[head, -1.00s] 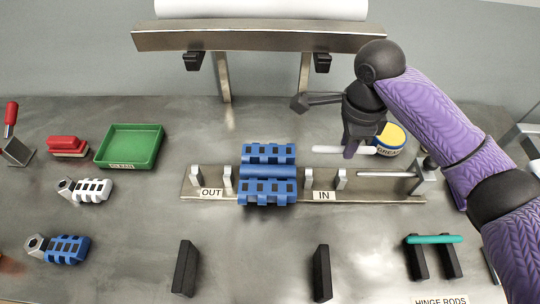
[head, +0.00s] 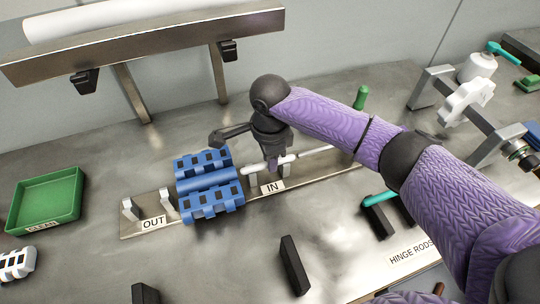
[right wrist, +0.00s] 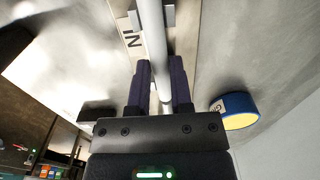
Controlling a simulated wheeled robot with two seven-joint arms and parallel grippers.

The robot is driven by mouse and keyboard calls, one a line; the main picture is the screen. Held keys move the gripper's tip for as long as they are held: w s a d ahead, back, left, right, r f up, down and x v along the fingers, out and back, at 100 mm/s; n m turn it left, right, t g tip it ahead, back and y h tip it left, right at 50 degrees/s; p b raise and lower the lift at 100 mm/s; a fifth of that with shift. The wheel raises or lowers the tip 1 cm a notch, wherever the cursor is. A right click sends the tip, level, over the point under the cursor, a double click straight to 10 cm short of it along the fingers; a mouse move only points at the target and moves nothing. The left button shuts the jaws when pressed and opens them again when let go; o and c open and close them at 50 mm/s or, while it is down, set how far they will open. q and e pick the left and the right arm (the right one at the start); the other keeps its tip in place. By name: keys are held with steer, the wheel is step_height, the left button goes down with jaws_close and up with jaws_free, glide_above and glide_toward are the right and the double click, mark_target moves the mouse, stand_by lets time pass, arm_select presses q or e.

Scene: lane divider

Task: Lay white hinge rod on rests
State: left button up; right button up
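The white hinge rod (head: 254,167) lies level along the tops of the IN rests (head: 284,169), its left end close to the blue hinge block (head: 208,184). I cannot tell whether it touches the rests. My right gripper (head: 274,165) points down over the rod. In the right wrist view the white rod (right wrist: 154,45) runs between the two fingers (right wrist: 160,85), which look closed on its sides, and passes between the prongs of a rest (right wrist: 168,15). My left gripper is not in view.
The OUT rests (head: 168,205) stand left of the block. A teal rod (head: 378,199) lies on black holders at the right. A black upright (head: 294,265) stands in front. A green tray (head: 46,200) is at left.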

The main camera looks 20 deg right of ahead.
steer(key=o, duration=0.3)
steer(key=shift+o, duration=0.2)
step_height(320, 180, up, 12)
steer(key=p, duration=0.4)
steer(key=shift+r+p, duration=0.15)
steer(key=shift+p, duration=0.2)
